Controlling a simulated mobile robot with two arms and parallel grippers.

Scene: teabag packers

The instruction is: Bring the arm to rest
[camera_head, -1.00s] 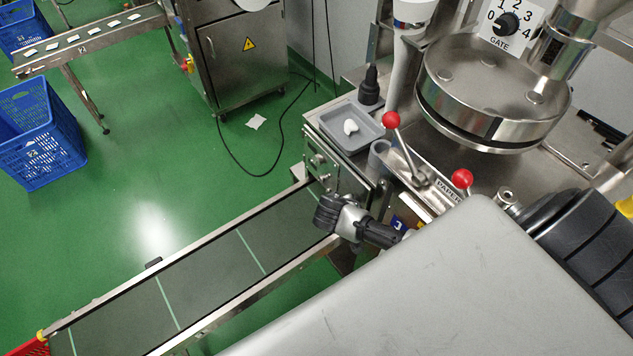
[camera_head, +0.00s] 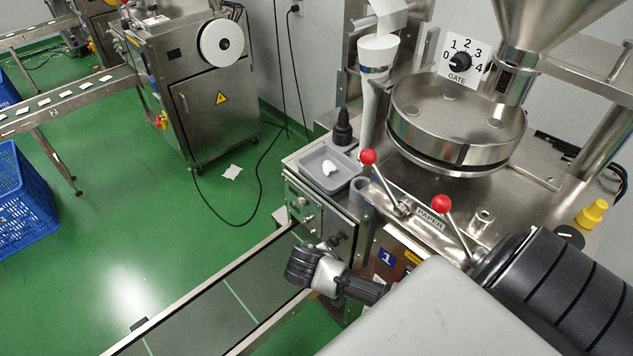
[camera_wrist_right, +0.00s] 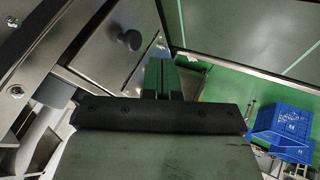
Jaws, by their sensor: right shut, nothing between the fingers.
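My right arm comes in from the lower right of the head view, with a large pale grey link (camera_head: 470,312) and a black ribbed section (camera_head: 550,280). Its dark gripper end (camera_head: 302,266) is in front of the packing machine, above the near end of the conveyor (camera_head: 210,315). In the right wrist view the gripper fingers (camera_wrist_right: 163,80) are together, with nothing between them. They point towards a metal panel with a black knob (camera_wrist_right: 131,40). My left gripper is not in view.
A grey tray (camera_head: 342,179) with a white piece sits on the machine beside a black bottle (camera_head: 343,128). Red-knobbed levers (camera_head: 368,157) (camera_head: 441,203) stand to the right of the tray. A blue crate (camera_head: 25,205) stands on the open green floor at left.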

